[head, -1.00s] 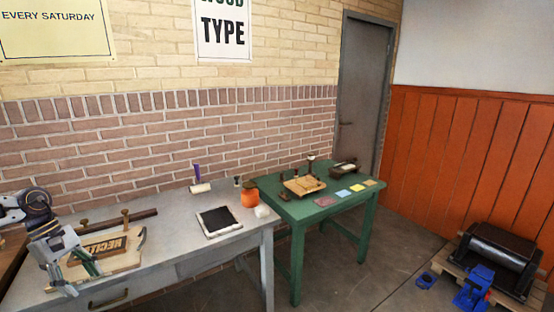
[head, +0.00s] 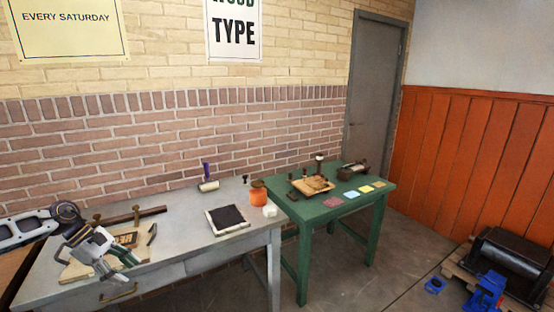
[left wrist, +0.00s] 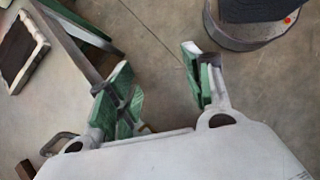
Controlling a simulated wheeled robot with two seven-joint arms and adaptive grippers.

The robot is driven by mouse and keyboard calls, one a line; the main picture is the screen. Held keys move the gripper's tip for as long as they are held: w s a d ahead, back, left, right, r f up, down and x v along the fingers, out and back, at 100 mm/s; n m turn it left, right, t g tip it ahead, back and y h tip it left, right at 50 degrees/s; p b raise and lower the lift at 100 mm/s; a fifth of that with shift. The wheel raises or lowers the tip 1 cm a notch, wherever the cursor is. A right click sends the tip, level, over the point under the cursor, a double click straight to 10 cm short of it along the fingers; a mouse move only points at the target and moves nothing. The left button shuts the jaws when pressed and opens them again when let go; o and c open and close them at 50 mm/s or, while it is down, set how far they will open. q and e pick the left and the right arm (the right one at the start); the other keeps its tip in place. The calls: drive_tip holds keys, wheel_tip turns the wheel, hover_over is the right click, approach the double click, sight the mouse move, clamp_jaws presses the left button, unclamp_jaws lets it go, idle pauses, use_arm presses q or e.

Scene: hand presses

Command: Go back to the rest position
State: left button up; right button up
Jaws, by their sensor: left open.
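My left gripper (head: 113,268) is in front of the wood-type board (head: 90,262) at the left end of the grey table and partly covers it. In the left wrist view my left gripper (left wrist: 160,88) is open, with green pads apart and nothing between them. It hangs by the table's front edge, with floor below.
The grey table (head: 190,255) holds an ink slab (head: 228,219), a roller (head: 208,185) and an orange pot (head: 259,193). A green table (head: 335,212) with a small wooden press (head: 314,185) and coloured cards stands to its right. A black press (head: 510,262) is at far right.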

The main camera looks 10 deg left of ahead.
use_arm(q)
drive_tip(key=w+d+f+n+t+h, duration=0.1)
drive_tip(key=w+d+f+n+t, duration=0.1)
drive_tip(key=w+f+n+t, duration=0.85)
drive_tip(key=s+f+n+y, duration=0.3)
drive_tip(key=f+n, duration=0.7)
drive_tip(key=f, duration=0.5)
drive_tip(key=s+f+n+y, duration=0.3)
drive_tip(key=s+f+n, duration=0.1)
drive_tip(key=f+n, duration=0.85)
drive_tip(key=s+d+f+n+g+y, duration=0.1)
drive_tip(key=s+d+f+n+g, duration=0.25)
drive_tip(key=s+f, duration=0.65)
drive_tip(key=s+d+f+n+g+y, duration=0.25)
drive_tip(key=s+f+n, duration=0.25)
drive_tip(key=s+f, duration=0.5)
drive_tip(key=s+d+f+n+g, duration=0.2)
drive_tip(key=s+d+f+n, duration=0.2)
drive_tip(key=s+d, duration=0.3)
drive_tip(key=s+d+f+n+g+h, duration=0.1)
drive_tip(key=s+d+f+n+g, duration=0.2)
drive_tip(key=s, duration=1.2)
drive_tip(key=d+f, duration=0.3)
drive_tip(key=d, duration=0.2)
drive_tip(key=shift+d+f+n, duration=0.3)
drive_tip(key=shift+n, duration=0.05)
use_arm(e)
drive_tip(key=shift+w+d, duration=0.1)
drive_tip(key=shift+w, duration=0.55)
